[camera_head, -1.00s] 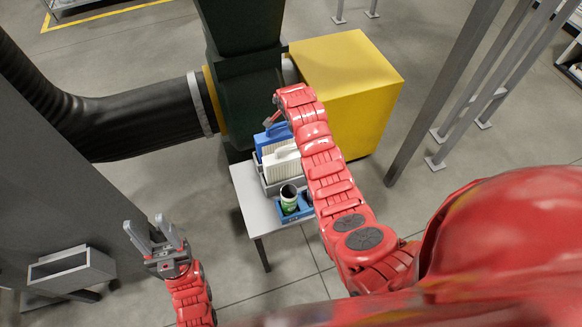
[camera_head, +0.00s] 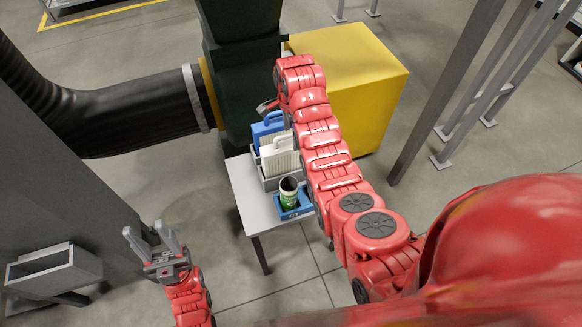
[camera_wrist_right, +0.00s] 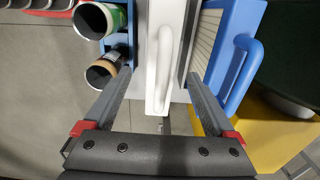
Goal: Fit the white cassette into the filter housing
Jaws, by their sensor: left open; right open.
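The white cassette (camera_head: 280,159) stands upright in a grey tray on the small table, partly hidden by my right arm. In the right wrist view its white handle (camera_wrist_right: 163,68) lies between the two fingers of my open right gripper (camera_wrist_right: 160,78); I cannot tell if they touch. A blue cassette (camera_head: 268,132) with a blue handle stands directly behind the white one. The dark green duct unit (camera_head: 243,85) behind the table looks like the filter housing; I see no opening in it. My left gripper (camera_head: 145,228) is open and empty, left of the table.
A green-and-white can (camera_head: 288,192) stands in a blue holder (camera_head: 295,213) at the table's front; the right wrist view shows a second can (camera_wrist_right: 103,72). A yellow box (camera_head: 360,95) stands behind my right arm. A black hose (camera_head: 130,120) runs left.

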